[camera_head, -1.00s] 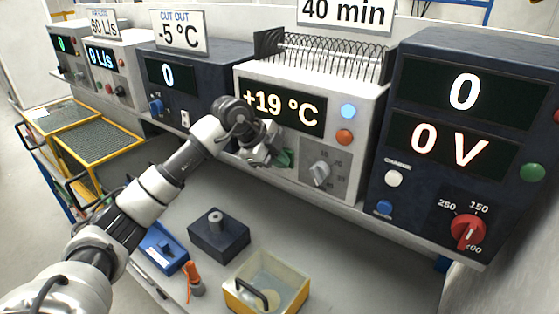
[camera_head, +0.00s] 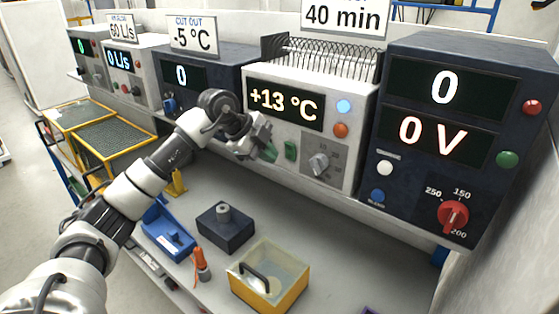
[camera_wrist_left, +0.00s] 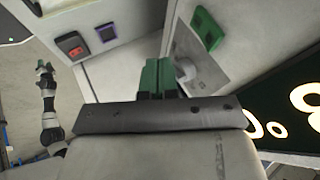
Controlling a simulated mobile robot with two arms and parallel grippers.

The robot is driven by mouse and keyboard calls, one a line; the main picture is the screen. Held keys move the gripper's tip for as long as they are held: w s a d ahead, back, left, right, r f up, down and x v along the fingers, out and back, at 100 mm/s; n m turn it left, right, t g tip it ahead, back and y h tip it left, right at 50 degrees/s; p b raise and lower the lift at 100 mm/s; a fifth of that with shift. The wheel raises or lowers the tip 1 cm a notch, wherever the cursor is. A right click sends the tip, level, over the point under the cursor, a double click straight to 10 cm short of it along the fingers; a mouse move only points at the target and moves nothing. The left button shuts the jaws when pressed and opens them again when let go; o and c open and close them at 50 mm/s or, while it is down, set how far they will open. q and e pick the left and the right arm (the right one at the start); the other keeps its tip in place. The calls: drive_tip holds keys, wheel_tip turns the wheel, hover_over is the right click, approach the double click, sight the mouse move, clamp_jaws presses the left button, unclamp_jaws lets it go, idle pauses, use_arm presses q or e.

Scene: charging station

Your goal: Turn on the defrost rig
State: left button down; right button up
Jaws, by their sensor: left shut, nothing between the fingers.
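The defrost rig seems to be the white box (camera_head: 258,82) with a wire coil on top and a lit +13 °C display (camera_head: 286,104). A green switch (camera_head: 290,149), a dial (camera_head: 319,163), a blue lamp (camera_head: 344,106) and an orange button (camera_head: 340,130) are on its front. My left gripper (camera_head: 268,152) is shut and empty, just left of the switch and seemingly apart from it. The switch also shows in the left wrist view (camera_wrist_left: 207,30), beyond the green fingertips (camera_wrist_left: 158,78); its position is unclear.
A dark box (camera_head: 215,55) reading 0 stands left, and a dark blue supply (camera_head: 400,60) reading 0 V stands right. Below lie a dark block (camera_head: 226,230), a yellow-edged clear tub (camera_head: 290,263) and a blue tool (camera_head: 165,235).

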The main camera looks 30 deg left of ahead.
use_arm(q)
drive_tip(key=a+b+v, duration=0.1)
drive_tip(key=b+v, duration=0.1)
drive_tip(key=v, duration=0.5)
drive_tip(key=shift+a+f, duration=0.3)
use_arm(e)
drive_tip(key=f, duration=0.1)
drive_tip(key=a+f, duration=0.1)
drive_tip(key=shift+w+f, duration=0.3)
use_arm(q)
drive_tip(key=shift+d, duration=0.1)
use_arm(e)
drive_tip(key=shift+w+d, duration=0.1)
